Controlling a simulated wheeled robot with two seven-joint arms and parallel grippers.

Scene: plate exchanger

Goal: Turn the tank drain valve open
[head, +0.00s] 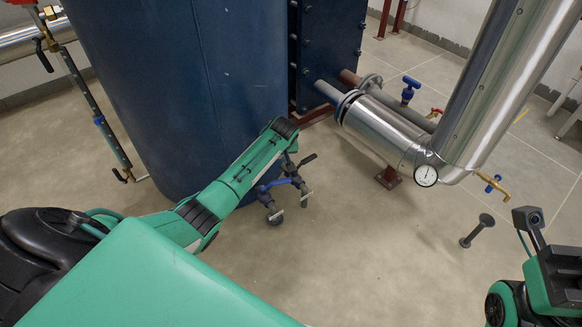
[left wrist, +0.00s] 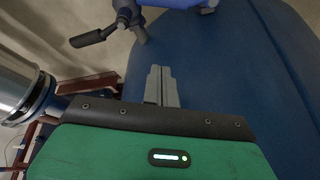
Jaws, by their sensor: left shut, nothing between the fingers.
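The blue tank (head: 185,90) stands at the upper left and fills the right of the left wrist view (left wrist: 240,70). Low beside it is a drain valve assembly (head: 278,195) with blue and dark grey parts and a black lever (head: 307,159). In the left wrist view the black lever (left wrist: 92,38) points left from the valve body (left wrist: 127,14) at the top. My left gripper (left wrist: 160,72) is shut and empty, its fingers pointing toward the valve, apart from the lever. In the head view my arm hides most of this gripper. My right gripper cannot be made out.
The floor at lower centre is clear.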

